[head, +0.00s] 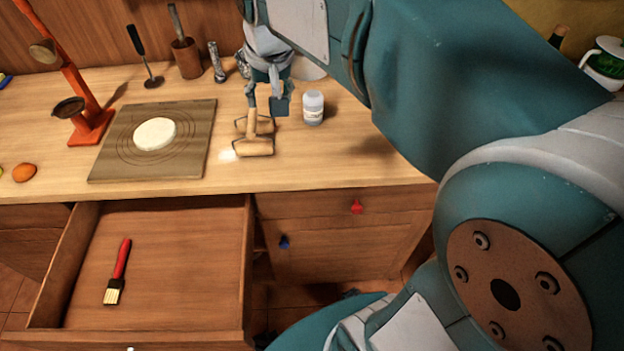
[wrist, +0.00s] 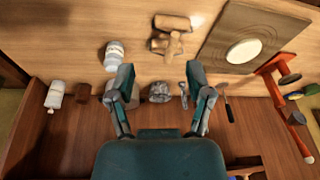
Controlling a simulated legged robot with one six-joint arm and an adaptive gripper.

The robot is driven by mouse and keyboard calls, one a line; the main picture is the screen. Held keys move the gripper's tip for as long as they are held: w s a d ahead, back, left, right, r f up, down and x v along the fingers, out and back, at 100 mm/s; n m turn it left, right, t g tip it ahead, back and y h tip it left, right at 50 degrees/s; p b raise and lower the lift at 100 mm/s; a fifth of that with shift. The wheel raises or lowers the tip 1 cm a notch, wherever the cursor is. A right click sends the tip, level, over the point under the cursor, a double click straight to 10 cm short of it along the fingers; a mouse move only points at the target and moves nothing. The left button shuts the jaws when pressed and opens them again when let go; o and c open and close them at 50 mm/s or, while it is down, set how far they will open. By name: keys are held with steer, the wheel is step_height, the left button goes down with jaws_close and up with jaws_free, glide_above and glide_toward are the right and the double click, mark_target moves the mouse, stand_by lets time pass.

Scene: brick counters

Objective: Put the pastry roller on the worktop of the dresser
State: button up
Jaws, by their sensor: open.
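The pastry roller (head: 254,146) is a pale wooden tool with a short handle and two rollers. It rests on the light wood worktop (head: 345,165) of the dresser, right of the pastry board. It also shows at the top of the wrist view (wrist: 173,22). My gripper (head: 267,104) is just above and behind the roller in the head view and partly overlaps its handle. In the wrist view my gripper (wrist: 160,72) has its fingers spread with nothing between them, and the roller appears beyond the fingertips, apart from them.
A board (head: 196,145) with dough (head: 155,133) lies left of the roller. A white jar (head: 313,108) stands to the right. An orange stand (head: 92,120) is farther left. An open drawer (head: 180,240) holds a red-handled brush (head: 120,268). The worktop's front right is clear.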

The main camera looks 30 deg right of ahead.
steer(key=s+f+n+t, duration=0.1)
steer(key=s+f, duration=0.1)
steer(key=s, duration=0.6)
steer(key=s+f+n+t, duration=0.1)
steer(key=s+f, duration=0.2)
steer(key=s, duration=0.5)
steer(key=shift+s+f+t, duration=0.15)
steer(key=shift+t, duration=0.15)
steer(key=shift+c, duration=0.6)
steer(key=shift+a, duration=0.1)
